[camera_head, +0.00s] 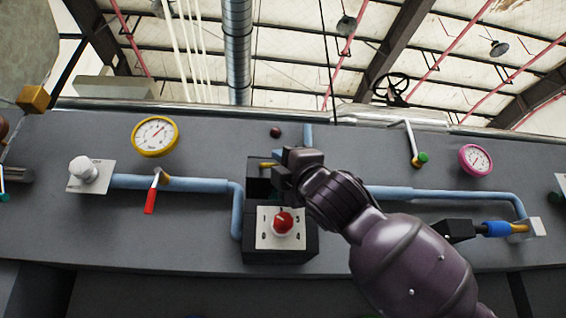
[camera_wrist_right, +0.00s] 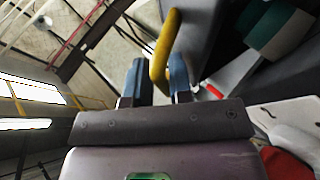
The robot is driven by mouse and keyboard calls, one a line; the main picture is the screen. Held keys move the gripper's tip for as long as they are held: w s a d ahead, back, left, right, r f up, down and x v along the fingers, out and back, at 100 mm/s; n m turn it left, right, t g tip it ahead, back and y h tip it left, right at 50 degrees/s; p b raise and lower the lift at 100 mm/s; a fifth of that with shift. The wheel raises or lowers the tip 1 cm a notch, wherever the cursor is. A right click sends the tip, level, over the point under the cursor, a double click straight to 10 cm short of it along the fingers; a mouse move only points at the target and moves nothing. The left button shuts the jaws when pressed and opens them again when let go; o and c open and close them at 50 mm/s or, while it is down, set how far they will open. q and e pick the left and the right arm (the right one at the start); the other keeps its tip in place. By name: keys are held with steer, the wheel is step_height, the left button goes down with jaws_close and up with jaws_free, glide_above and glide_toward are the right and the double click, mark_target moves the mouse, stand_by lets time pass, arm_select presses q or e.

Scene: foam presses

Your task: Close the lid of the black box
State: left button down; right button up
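The black box (camera_head: 281,252) stands on the grey panel in the middle of the head view. A white plate with a red knob (camera_head: 284,222) is on its front. The dark part behind the plate, by my right gripper, looks like the raised lid or open box, but my gripper partly covers it. A yellow handle (camera_wrist_right: 165,45) shows in the right wrist view between my right gripper's fingers (camera_wrist_right: 159,75); a bit of yellow (camera_head: 267,165) shows in the head view. My right gripper (camera_head: 283,164) appears closed on this handle, with little gap beside it. My left gripper is not in view.
Blue pipes (camera_head: 205,184) run along the panel on both sides of the box. A red-handled valve (camera_head: 152,195) and a yellow gauge (camera_head: 155,136) are at left. A pink gauge (camera_head: 475,160) and a blue-handled valve (camera_head: 497,228) are at right.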

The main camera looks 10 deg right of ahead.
steer(key=b+v, duration=0.2)
steer(key=v, duration=0.9)
steer(key=shift+w, duration=0.1)
stand_by(0.5)
